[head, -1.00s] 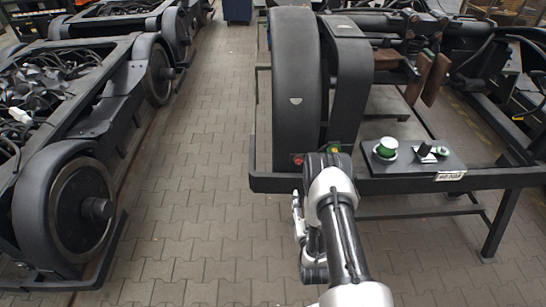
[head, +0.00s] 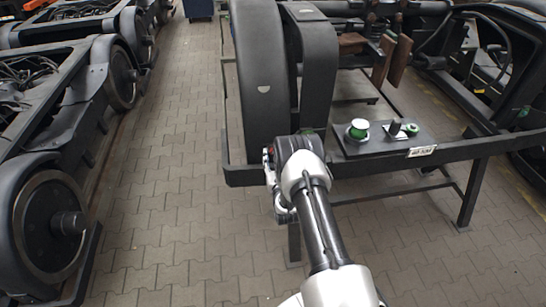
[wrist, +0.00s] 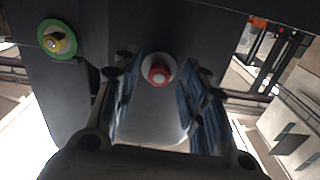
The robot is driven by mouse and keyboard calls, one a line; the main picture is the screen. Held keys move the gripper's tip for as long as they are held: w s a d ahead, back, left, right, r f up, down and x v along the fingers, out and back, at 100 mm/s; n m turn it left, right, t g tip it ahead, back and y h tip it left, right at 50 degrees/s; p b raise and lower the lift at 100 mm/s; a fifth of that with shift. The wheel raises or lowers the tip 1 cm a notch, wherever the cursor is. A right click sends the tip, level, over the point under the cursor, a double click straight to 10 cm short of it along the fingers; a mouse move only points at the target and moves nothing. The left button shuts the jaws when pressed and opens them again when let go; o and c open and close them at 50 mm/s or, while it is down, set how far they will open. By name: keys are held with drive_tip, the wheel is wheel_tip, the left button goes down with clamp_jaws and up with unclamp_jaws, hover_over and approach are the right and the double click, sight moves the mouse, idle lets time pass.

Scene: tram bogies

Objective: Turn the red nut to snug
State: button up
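The red nut (wrist: 159,73) sits on a pale round seat on the dark frame face, at the upper middle of the wrist view. My gripper (wrist: 163,68) is open, with one blue-padded finger on each side of the nut in the picture. Gaps show between the nut and both fingers. I cannot tell how deep the fingertips reach around it. In the head view my wrist hides the fingers.
A yellow nut on a green ring (wrist: 57,41) is at upper left in the wrist view. A panel with green and black knobs (head: 385,137) lies on the frame (head: 480,148) right of my arm. The paved aisle (head: 170,160) is clear.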

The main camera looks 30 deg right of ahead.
drive_tip(key=shift+w+d, duration=0.2)
drive_tip(key=shift+w, duration=0.5)
drive_tip(key=shift+c, duration=0.4)
clamp_jaws()
